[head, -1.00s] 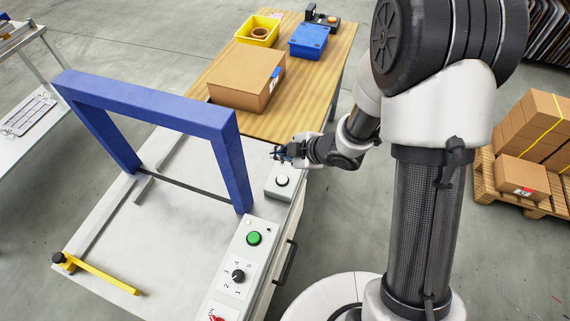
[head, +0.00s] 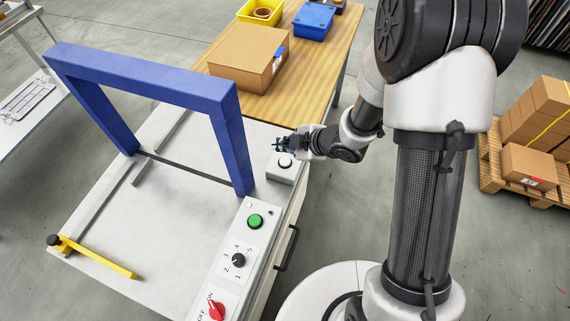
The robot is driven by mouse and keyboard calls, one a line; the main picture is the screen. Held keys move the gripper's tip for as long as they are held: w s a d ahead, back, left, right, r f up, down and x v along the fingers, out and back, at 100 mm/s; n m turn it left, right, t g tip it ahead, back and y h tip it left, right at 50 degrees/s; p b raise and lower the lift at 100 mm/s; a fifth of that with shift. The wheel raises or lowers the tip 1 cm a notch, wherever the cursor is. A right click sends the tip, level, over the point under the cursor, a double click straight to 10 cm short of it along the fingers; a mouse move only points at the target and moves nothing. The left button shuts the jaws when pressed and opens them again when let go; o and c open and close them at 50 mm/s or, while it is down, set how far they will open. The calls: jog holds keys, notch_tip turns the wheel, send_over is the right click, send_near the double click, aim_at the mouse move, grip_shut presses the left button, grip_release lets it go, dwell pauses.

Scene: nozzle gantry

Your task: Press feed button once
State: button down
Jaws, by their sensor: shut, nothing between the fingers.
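A green button (head: 255,221) sits on the light control panel along the machine's right edge. A pale round button with a dark ring (head: 285,161) sits on a small grey box (head: 281,174) behind that panel. No readable label shows which one is the feed button. My gripper (head: 278,145) is shut and empty, just behind and above the grey box's button. It overlaps the box's far edge in the picture. I cannot tell whether it touches anything.
The panel also has a black numbered dial (head: 238,260) and a red on/off switch (head: 215,310). A blue gantry frame (head: 140,75) stands left of the grey box. A cardboard box (head: 240,66) lies on the wooden table behind. A yellow arm (head: 100,259) lies across the front left.

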aim_at(284, 163)
jog(key=shift+f+b, duration=1.4)
jog(key=shift+f, duration=0.75)
jog(key=shift+f, duration=0.15)
jog(key=shift+f+b, duration=0.25)
jog(key=shift+b, duration=0.1)
jog(key=shift+f+b, duration=0.45)
jog(key=shift+f, duration=0.1)
jog(key=shift+r, duration=0.15)
dwell(0.3)
jog(key=shift+r+p, duration=0.8)
jog(key=shift+p, duration=0.1)
notch_tip(284, 163, up, 5)
jog(key=p, duration=0.4)
jog(key=shift+r+p, duration=0.1)
jog(key=shift+p, duration=0.2)
